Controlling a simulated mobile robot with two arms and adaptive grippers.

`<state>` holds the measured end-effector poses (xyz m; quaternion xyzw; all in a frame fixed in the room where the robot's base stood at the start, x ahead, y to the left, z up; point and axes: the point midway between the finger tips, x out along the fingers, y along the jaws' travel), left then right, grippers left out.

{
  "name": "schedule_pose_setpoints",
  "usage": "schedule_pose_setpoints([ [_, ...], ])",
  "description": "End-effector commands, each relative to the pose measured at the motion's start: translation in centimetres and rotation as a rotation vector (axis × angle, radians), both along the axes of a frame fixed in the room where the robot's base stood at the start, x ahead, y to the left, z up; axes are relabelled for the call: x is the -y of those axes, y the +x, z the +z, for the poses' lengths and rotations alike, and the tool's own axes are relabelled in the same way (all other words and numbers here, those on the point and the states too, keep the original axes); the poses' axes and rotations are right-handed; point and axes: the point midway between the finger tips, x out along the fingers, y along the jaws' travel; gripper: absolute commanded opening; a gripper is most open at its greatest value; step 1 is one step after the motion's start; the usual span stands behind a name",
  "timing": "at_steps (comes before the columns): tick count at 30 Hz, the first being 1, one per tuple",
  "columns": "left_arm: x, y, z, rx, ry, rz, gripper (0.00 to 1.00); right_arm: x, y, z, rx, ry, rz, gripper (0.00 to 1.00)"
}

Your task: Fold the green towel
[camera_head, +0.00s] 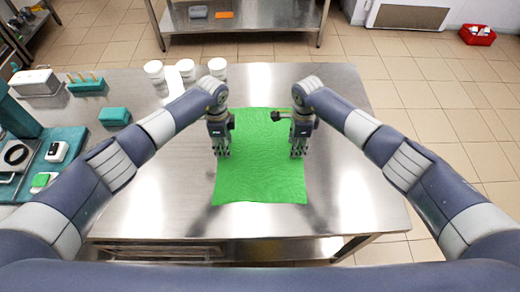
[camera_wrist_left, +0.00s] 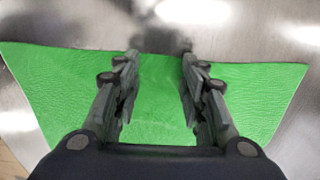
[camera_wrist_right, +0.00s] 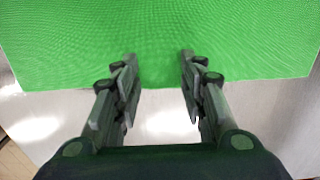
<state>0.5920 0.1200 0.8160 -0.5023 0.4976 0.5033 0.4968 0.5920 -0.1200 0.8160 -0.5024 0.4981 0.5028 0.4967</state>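The green towel (camera_head: 262,170) lies flat and spread out on the steel table, with slight wrinkles. My left gripper (camera_head: 222,156) is over the towel's left edge, pointing down, and my right gripper (camera_head: 297,156) is over its right edge. In the left wrist view, the fingers (camera_wrist_left: 160,58) are apart with the towel (camera_wrist_left: 70,90) and some steel beyond its edge between them. In the right wrist view, the fingers (camera_wrist_right: 158,60) are apart, with the towel (camera_wrist_right: 160,30) ahead and bare steel nearer. Nothing is held in either. Whether the fingertips touch the cloth is unclear.
The steel table (camera_head: 345,195) is bare around the towel. White tubs (camera_head: 155,72) stand at the back left. A teal block (camera_head: 115,116) and a teal tray with devices (camera_head: 60,150) occupy the left side. A shelf unit (camera_head: 240,18) stands beyond the table.

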Motion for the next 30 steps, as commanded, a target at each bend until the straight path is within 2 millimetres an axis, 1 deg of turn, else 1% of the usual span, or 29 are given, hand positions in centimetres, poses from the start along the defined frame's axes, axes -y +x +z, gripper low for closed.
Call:
schedule_pose_setpoints([
  [3,0.00,-0.03,-0.33,0.000,0.000,-0.001,0.38,-0.02,-0.01,-0.32,0.000,0.001,0.001,0.38],
  [11,0.00,-0.03,-0.40,0.000,0.000,-0.001,0.38,-0.01,-0.01,-0.38,0.000,0.001,0.000,0.38],
  [15,0.00,-0.03,-0.82,0.000,0.000,0.000,0.38,-0.01,0.00,-0.81,0.000,0.001,0.000,0.38],
  [17,0.00,-0.02,-0.62,0.000,0.000,0.000,0.32,-0.01,0.00,-0.61,0.000,0.001,0.000,0.32],
  [25,-0.01,-0.07,-0.83,-0.001,0.000,0.000,0.01,0.01,-0.04,-0.82,0.000,0.000,0.000,0.01],
  [30,-0.02,-0.08,-0.93,-0.002,0.001,0.000,0.00,0.03,-0.07,-0.91,-0.001,0.000,0.000,0.00],
])
